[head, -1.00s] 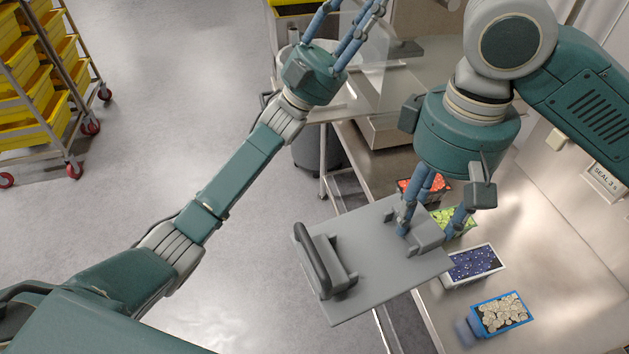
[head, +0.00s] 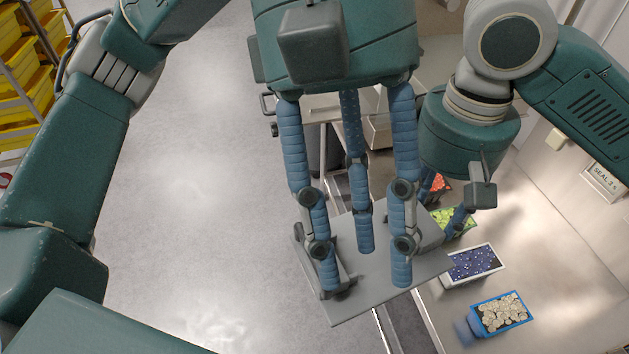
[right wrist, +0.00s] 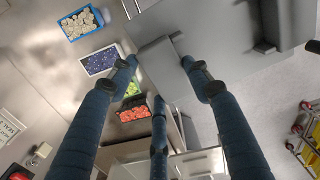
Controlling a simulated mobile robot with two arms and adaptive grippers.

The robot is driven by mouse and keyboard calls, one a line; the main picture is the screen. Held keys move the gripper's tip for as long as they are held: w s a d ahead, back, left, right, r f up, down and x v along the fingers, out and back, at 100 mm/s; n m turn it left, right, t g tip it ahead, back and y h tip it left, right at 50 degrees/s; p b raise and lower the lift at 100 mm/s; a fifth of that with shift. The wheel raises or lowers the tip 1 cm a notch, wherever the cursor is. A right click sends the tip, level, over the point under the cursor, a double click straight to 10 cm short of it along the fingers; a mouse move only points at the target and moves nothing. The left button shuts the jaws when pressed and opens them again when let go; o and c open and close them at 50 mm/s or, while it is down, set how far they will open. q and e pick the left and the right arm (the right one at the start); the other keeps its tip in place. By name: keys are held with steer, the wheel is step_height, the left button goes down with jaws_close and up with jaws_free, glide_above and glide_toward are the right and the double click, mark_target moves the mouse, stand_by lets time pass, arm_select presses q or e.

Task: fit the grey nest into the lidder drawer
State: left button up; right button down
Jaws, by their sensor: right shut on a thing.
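I cannot make out the lidder drawer.
Trays of red (head: 439,187), green (head: 452,220), dark blue (head: 474,263) and pale items (head: 502,314) stand along the bench (head: 550,240), close to the plate's right edge. A rack of yellow bins (head: 22,90) stands far left. The floor (head: 200,220) between is clear.

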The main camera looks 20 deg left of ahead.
arm_select(q)
steer(key=w+a+f+t+y, duration=0.2)
steer(key=w+a+t+y, duration=0.1)
steer(key=w+a+t, duration=0.25)
arm_select(e)
steer(key=shift+a, duration=0.1)
arm_select(q)
step_height(320, 180, down, 11)
steer(key=shift+d+f, duration=0.1)
steer(key=shift+f, duration=0.1)
jaws_close()
arm_select(e)
steer(key=c, duration=0.7)
jaws_free()
steer(key=shift+c, duration=0.2)
